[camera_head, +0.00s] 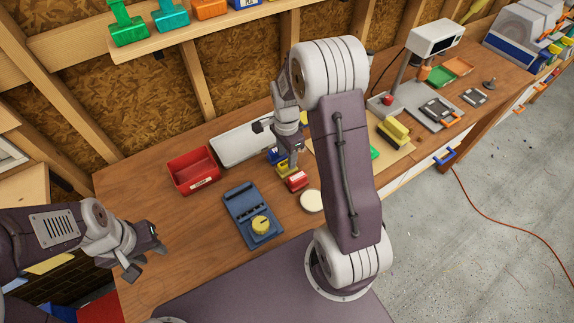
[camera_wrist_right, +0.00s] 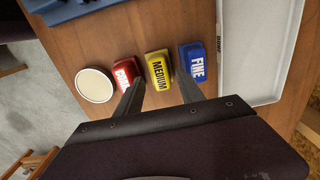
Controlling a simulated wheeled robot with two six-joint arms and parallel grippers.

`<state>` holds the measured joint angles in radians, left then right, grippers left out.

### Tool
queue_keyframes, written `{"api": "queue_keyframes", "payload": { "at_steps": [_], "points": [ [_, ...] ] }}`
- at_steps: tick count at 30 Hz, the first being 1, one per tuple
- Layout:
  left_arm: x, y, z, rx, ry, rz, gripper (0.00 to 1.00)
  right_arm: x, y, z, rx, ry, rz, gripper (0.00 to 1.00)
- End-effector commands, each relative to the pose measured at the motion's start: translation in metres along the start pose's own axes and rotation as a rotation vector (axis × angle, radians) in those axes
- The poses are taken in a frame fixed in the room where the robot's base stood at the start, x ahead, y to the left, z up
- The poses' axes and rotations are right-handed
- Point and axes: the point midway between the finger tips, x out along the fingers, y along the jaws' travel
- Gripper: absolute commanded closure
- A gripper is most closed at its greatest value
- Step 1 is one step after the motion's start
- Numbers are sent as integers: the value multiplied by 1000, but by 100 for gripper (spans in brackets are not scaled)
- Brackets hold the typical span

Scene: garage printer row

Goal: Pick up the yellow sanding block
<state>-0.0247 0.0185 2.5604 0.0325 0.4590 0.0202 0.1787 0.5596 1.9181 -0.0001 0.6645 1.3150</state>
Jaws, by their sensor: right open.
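The yellow sanding block (camera_wrist_right: 158,70), labelled MEDIUM, lies on the wooden bench between a red block (camera_wrist_right: 125,72) and a blue block (camera_wrist_right: 197,62) labelled FINE. In the head view the yellow block (camera_head: 283,170) is partly hidden by my right gripper (camera_head: 291,160). In the right wrist view my right gripper (camera_wrist_right: 160,92) is open, its two fingers spread toward the near end of the yellow block, one to each side. Whether they touch it I cannot tell. My left gripper (camera_head: 147,262) is open and empty at the bench's left end.
A round cream disc (camera_head: 311,200) lies beside the red block. A blue device with a yellow knob (camera_head: 243,202), a red bin (camera_head: 181,176) and a long white tray (camera_head: 232,147) stand to the left. My right arm hides part of the bench.

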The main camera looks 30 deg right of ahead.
Motion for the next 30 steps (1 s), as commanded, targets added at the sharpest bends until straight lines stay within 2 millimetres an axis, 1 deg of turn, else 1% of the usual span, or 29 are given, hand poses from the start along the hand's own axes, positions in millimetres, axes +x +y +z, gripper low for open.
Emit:
{"api": "queue_keyframes", "payload": {
  "at_steps": [2,3,7,10,13,18,20,21,23,30],
  "points": [
    [-1,0,0,0,0,0,64,3,0,0,0,0,1,55],
    [-2,0,0,0,0,0,64,7,1,0,0,-1,3,55],
    [-9,0,-1,0,0,0,64,31,4,-2,0,-2,5,55],
    [-9,0,-1,0,0,0,64,47,3,-2,-1,-1,3,55],
    [-9,0,-1,0,0,0,64,52,2,-2,-1,0,1,55],
    [-8,0,-1,0,0,0,64,52,2,-2,-1,0,0,55],
    [-8,0,-1,0,0,0,64,52,2,-2,-1,0,-1,71],
    [-8,0,-1,0,0,0,64,52,2,-2,-1,0,-1,82],
    [-8,0,-1,0,0,0,64,52,2,-2,-1,0,-1,99],
    [-8,0,-1,0,0,0,64,51,1,-2,-1,0,-1,100]
  ]
}}
